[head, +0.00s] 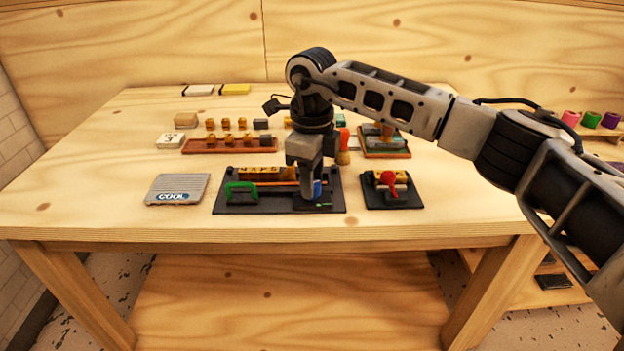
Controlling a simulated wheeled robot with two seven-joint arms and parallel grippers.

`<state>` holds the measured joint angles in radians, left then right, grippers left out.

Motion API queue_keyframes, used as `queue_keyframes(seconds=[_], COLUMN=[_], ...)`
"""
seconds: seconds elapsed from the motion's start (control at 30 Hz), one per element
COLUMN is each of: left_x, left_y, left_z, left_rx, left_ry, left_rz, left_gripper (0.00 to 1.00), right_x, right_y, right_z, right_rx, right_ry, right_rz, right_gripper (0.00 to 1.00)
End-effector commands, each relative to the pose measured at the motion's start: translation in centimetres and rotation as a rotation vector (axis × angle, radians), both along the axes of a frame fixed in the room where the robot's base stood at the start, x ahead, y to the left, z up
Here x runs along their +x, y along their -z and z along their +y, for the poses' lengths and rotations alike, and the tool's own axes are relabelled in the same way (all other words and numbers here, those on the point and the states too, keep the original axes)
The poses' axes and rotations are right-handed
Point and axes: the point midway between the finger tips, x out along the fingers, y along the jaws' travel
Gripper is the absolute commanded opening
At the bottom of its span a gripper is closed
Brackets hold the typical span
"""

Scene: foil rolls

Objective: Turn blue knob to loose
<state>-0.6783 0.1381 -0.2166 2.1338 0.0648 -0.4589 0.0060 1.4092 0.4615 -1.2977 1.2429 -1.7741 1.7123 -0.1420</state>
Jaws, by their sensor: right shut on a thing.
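The blue knob (317,189) sits at the right end of a black plate (278,207) at the front of the table. My right gripper (311,196) points down over it with its jaws shut on it, and hides most of the knob. A green handle (241,189) stands at the left end of the same plate. A row of gold lettered blocks (259,173) lies along the plate's back. Small marks near the knob are too small to read. My left gripper is not in view.
A grey "COOL" pad (177,188) lies to the left. A small black plate with a red knob (388,178) stands close on the right. Behind are a wooden rail of gold pieces (222,146) and a tray (384,150). The front table strip is clear.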

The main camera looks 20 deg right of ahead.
Motion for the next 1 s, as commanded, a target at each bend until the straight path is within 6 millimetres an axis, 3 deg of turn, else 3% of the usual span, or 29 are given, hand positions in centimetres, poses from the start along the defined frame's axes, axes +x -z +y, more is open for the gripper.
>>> queue_keyframes(seconds=[1.0], left_x=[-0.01], left_y=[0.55], left_z=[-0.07], left_rx=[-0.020], left_ry=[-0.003], left_rz=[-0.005], left_gripper=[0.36], right_x=[0.09], right_y=[-0.14], right_z=[-0.03], right_rx=[-0.002], right_ry=[-0.942], right_rz=[-0.004], right_gripper=[0.07])
